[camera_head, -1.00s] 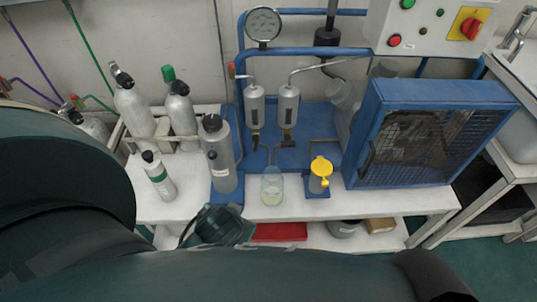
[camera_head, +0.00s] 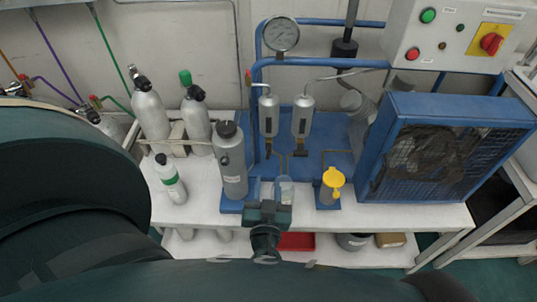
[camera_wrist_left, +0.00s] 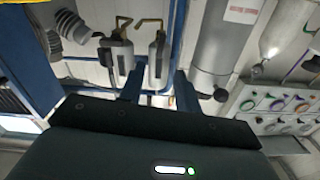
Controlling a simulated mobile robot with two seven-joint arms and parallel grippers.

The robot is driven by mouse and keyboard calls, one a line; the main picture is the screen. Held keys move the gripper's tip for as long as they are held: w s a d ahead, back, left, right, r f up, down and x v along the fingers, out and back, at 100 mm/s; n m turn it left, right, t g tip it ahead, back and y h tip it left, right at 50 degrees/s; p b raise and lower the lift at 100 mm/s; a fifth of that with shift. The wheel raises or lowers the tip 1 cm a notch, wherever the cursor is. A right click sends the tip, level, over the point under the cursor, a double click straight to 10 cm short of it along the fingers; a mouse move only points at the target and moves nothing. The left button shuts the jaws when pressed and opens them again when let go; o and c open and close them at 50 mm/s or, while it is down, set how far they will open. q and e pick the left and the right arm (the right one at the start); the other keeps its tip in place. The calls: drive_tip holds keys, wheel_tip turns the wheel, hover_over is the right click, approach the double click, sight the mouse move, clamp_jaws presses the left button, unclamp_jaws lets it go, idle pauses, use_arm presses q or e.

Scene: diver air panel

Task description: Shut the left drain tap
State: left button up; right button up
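Two grey cylinders hang on the blue panel in the head view. The left cylinder (camera_head: 268,115) has the left drain tap (camera_head: 268,148), small and dark, under it. The right cylinder (camera_head: 303,116) has a similar tap (camera_head: 301,150). My left gripper (camera_head: 268,190) is below and in front of the left tap, apart from it. In the left wrist view its two fingers (camera_wrist_left: 158,78) stand apart with nothing gripped, and the cylinders appear upside down beyond them. Whether the tap is open or shut I cannot tell. My right gripper does not show.
A clear jar (camera_head: 285,187) stands beside my left gripper, partly hidden. A yellow-topped cup (camera_head: 332,184) stands further right. A large grey cylinder (camera_head: 230,160) stands close on the left, and a blue caged unit (camera_head: 435,150) on the right.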

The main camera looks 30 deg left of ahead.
sight(268, 154)
use_arm(q)
drive_tip(key=p+x, duration=0.1)
drive_tip(key=x, duration=0.9)
drive_tip(key=shift+a, duration=0.1)
clamp_jaws()
